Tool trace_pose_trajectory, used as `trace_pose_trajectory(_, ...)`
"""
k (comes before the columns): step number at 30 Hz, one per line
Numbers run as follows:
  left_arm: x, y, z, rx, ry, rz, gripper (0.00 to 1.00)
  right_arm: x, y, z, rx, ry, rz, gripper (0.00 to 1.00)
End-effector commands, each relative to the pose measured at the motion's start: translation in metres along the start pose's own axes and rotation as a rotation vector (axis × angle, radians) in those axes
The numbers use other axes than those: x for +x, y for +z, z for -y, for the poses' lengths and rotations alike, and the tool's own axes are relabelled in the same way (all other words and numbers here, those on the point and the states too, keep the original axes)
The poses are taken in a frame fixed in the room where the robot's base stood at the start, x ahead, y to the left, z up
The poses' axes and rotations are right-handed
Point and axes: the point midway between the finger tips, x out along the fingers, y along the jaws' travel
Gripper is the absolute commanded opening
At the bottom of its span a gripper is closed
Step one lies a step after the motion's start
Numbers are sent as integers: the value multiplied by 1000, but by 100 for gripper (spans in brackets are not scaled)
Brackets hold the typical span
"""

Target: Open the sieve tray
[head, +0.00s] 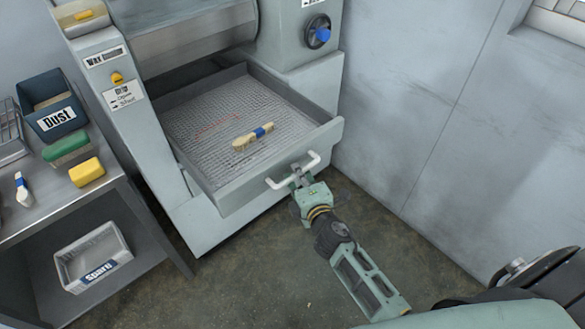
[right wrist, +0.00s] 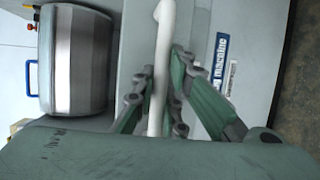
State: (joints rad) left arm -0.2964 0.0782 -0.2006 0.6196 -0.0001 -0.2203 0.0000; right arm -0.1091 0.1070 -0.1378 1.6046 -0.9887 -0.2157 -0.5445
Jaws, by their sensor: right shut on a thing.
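The sieve tray (head: 222,196) is a grey drawer with a mesh floor, and it stands pulled out of the machine. A brush with a wooden and blue handle (head: 262,131) lies on the mesh. The white bar handle (head: 312,161) is on the tray's front face. My right gripper (head: 297,174) is shut on this handle. In the right wrist view the fingers (right wrist: 158,95) close around the white handle (right wrist: 163,60) from both sides. My left gripper is not in view.
A grey wall (head: 430,120) stands at right. The floor in front of the tray is clear apart from my arm.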

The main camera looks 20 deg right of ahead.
Motion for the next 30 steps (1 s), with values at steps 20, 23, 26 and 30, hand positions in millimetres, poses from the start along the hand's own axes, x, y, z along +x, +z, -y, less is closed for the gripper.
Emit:
trace_pose_trajectory(20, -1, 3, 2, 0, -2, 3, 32, -6, 3, 1, -6, 1, -1, 20)
trace_pose_trajectory(23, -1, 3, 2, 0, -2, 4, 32, -6, 3, 1, -5, 1, 0, 29)
trace_pose_trajectory(26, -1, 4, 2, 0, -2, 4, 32, -6, 3, 1, -3, 1, 0, 31)
trace_pose_trajectory(30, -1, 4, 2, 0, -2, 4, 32, -6, 3, 1, -2, 1, 0, 31)
